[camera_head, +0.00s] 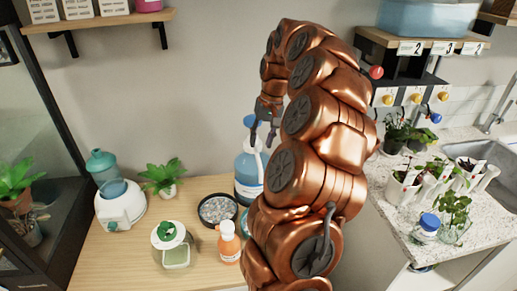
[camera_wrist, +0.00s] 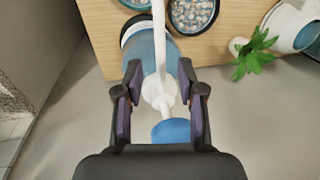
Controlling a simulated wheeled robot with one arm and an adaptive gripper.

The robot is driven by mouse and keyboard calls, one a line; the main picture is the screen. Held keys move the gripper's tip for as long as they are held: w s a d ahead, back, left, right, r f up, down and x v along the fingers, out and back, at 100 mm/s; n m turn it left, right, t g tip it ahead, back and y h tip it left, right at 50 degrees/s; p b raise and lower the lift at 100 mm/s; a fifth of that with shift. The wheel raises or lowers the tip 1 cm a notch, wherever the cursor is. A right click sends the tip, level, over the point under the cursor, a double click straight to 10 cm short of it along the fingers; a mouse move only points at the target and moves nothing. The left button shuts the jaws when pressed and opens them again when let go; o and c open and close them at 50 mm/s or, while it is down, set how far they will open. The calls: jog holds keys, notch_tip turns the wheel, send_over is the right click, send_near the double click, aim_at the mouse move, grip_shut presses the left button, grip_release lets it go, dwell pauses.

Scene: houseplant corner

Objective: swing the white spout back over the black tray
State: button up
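The white spout (camera_wrist: 159,45) juts from a blue pump bottle (camera_head: 246,172) with a blue cap (camera_wrist: 171,131). In the head view the spout (camera_head: 259,155) points toward the front, to the right of the black tray. The round black tray (camera_head: 201,215) holds pebbles and sits on the wooden top; its rim (camera_wrist: 192,35) shows at the top of the wrist view, right of the spout. The spout's tip is cut off there. My gripper (camera_wrist: 160,98) is open, its fingers on either side of the spout's base. I cannot tell whether either finger touches it.
An orange bottle (camera_head: 229,243) stands in front of the tray. My arm hides the middle of the head view. A counter with plants lies right.

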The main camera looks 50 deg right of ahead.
aim_at(258, 154)
jog(key=shift+w+a+f+p, duration=0.1)
jog(key=shift+a+f+p, duration=0.1)
jog(key=shift+f, duration=0.5)
jog(key=shift+w+a+f+p, duration=0.1)
jog(key=shift+f+p, duration=0.05)
jog(key=shift+f, duration=0.5)
jog(key=shift+a+f+p, duration=0.1)
jog(key=shift+f+p, duration=0.1)
jog(key=shift+f, duration=0.5)
jog(key=shift+c, duration=0.2)
grip_shut()
